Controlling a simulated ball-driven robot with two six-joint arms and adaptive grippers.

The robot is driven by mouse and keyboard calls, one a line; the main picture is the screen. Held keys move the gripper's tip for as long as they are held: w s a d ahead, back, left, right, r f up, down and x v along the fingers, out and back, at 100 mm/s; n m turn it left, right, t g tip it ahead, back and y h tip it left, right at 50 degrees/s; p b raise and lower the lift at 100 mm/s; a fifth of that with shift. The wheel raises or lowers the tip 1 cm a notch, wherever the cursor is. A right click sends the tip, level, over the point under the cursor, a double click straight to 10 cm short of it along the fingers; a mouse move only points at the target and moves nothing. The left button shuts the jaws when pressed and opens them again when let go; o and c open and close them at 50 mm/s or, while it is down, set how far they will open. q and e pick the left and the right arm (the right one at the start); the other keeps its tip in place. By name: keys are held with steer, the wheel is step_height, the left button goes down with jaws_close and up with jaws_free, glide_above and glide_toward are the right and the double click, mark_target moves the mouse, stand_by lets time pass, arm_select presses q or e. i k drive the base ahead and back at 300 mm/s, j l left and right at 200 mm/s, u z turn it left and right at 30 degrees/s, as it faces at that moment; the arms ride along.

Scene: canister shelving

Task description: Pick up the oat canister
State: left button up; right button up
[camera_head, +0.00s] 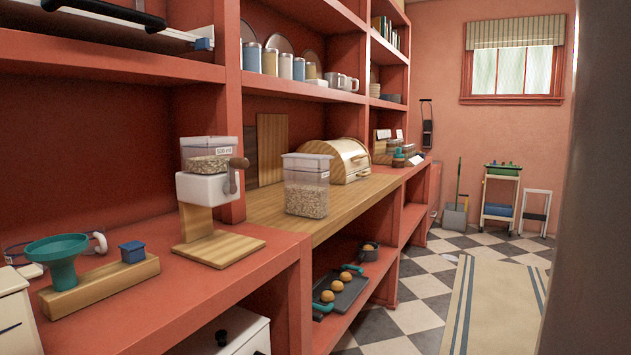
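A clear square canister (306,186) with a pale lid stands upright on the wooden counter, in the middle of the view. Neither of my grippers shows in the head view.
A wooden bread box (339,160) stands just behind the canister. A dark tray (341,292) with several buns is on the shelf below. Checkered floor (419,317) and a rug (498,308) lie open to the right.

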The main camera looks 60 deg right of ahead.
mark_target(306, 181)
steer(key=z, duration=1.85)
steer(key=i, duration=0.1)
steer(key=u, duration=0.05)
